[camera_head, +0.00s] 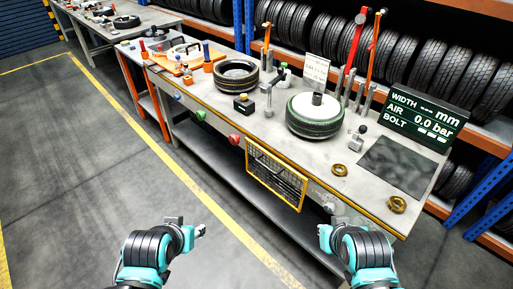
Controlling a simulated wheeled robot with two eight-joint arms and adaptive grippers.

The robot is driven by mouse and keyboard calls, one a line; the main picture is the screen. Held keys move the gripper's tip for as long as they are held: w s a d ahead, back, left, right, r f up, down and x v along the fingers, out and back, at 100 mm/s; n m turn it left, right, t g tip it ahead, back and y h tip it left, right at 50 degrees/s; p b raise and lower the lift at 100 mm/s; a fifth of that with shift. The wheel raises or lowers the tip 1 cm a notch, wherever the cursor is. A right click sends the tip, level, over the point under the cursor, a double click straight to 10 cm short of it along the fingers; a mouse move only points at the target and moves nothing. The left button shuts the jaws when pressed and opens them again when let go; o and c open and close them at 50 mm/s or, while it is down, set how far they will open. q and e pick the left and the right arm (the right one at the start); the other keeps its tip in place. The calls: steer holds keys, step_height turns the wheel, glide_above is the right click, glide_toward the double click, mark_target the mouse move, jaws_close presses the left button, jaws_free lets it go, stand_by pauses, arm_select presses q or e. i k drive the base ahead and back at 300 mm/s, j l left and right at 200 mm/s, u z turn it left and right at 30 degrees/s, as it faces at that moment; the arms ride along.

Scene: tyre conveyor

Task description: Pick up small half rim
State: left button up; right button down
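Two small brass-coloured rings lie flat on the right part of the workbench (300,150). One ring (340,169) is left of a dark mat, and the other ring (397,205) is nearer the bench's right front corner. They look like rim pieces, but I cannot tell which is the small half rim. My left gripper (200,230) is in front of the bench over the floor, apart from everything. My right gripper (324,232) is by the bench's front edge, below and left of the rings. Both grippers are too small to tell open from shut, and nothing shows in them.
A tyre (315,117) with a white centre and another tyre (236,75) sit on the bench. Red and orange upright tools (354,45) stand behind. A dark mat (395,165) lies before a display board (424,117). A wire basket (276,174) hangs in front.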

mark_target(310, 106)
steer(key=i+z, duration=0.15)
steer(key=z, duration=0.2)
steer(key=i+j+z, duration=0.1)
steer(key=z, duration=0.3)
steer(key=i+j+z, duration=0.15)
steer(key=z, duration=0.2)
